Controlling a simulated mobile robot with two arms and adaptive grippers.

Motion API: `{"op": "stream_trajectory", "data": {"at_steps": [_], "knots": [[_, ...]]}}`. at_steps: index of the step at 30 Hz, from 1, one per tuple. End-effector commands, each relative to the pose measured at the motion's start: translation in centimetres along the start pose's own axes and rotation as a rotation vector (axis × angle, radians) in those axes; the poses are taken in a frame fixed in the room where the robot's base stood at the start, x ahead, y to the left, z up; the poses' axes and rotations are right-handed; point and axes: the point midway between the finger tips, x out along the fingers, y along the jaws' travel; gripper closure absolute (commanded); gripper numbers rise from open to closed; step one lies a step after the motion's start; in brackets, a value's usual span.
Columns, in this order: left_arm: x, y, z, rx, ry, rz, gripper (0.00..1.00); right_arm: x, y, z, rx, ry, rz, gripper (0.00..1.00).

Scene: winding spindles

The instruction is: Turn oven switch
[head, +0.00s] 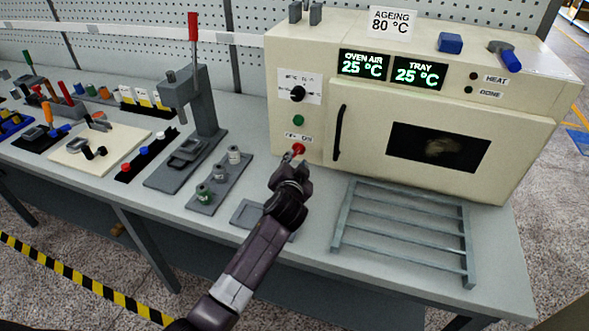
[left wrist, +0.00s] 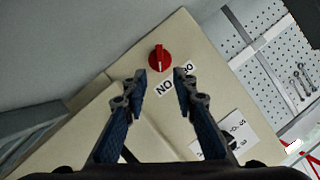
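The cream oven (head: 487,165) stands at the right of the bench, its door closed. Its red rotary switch (head: 298,148) is low on the left of the front panel, above my left gripper (head: 294,163). In the left wrist view the red switch (left wrist: 159,57) lies just beyond the fingertips, near the middle of the gap. My left gripper (left wrist: 160,80) is open there, its two fingers apart with nothing between them. The off/on label beside the switch is partly covered by a finger. My right gripper is not seen.
The oven's black door handle (head: 338,132) is right of the switch. A black dial (head: 297,93) and green button (head: 299,119) sit above it. A grey wire rack (head: 405,229) lies in front of the oven. A grey press (head: 197,98) and spindle holder (head: 219,184) stand to the left.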

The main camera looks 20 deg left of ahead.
Motion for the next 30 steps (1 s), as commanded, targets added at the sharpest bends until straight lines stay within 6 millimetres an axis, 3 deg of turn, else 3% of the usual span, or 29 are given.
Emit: {"op": "stream_trajectory", "data": {"at_steps": [6, 12, 30], "knots": [[-3.3, 0.1, 0.0, 0.000, 0.000, 0.002, 0.74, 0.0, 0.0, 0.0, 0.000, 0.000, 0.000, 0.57], [-5.0, 0.1, 0.0, 0.000, 0.000, 0.001, 0.74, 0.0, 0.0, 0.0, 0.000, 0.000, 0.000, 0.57], [-5.5, 0.1, 0.0, 0.001, 0.000, 0.000, 0.74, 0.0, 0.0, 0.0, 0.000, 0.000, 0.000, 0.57]]}}
